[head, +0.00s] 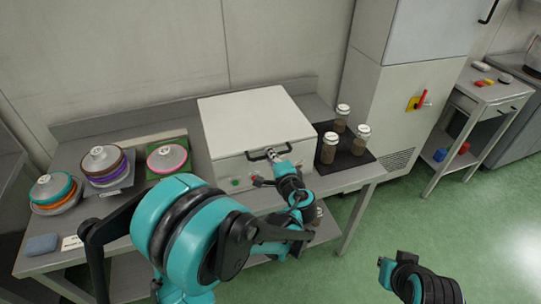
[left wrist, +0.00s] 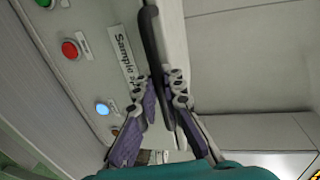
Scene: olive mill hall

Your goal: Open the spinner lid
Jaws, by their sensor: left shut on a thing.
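The spinner (head: 233,172) is a white box on the steel bench, with its flat pale lid (head: 252,118) lying closed. A black bar handle (head: 256,155) is on the lid's front edge. My left gripper (head: 272,154) is shut on this handle near its right part. In the left wrist view the fingers (left wrist: 162,85) sit on both sides of the dark handle bar (left wrist: 153,42). The spinner front (left wrist: 90,75) shows there with a "Sample" label, partly hidden by a finger. My right gripper (head: 393,264) is low at the right, over the floor, away from the spinner; its jaw opening is unclear.
Lidded jars (head: 329,148) stand on a dark mat right of the spinner. Stacked coloured discs (head: 107,165) sit on the left of the bench, with a blue block (head: 42,244) in front. A red button (left wrist: 70,49) and lit blue button (left wrist: 103,108) are on the spinner front.

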